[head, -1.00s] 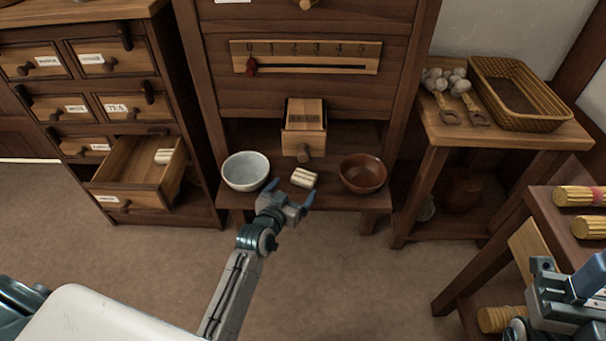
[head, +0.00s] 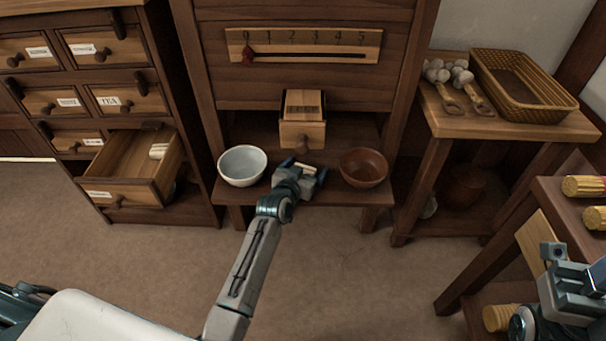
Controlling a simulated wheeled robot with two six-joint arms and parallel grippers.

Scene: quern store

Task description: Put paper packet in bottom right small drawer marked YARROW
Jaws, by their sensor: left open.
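A small cream paper packet (head: 307,168) lies on the low shelf between the two bowls, mostly hidden by my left gripper. My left gripper (head: 304,169) is open, with its blue fingertips on either side of the packet. The bottom right small drawer (head: 118,190) of the left cabinet is pulled out; the label on its front is too small to read. Another pale packet (head: 158,151) lies inside it at the back. My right gripper (head: 572,290) is at the lower right edge, partly cut off, with its jaws unclear.
A pale bowl (head: 242,182) stands left of the packet and a brown bowl (head: 364,182) right of it. A small wooden box with a knob (head: 302,134) sits behind. A side table with a wicker basket (head: 520,85) is at the right. The floor in front is clear.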

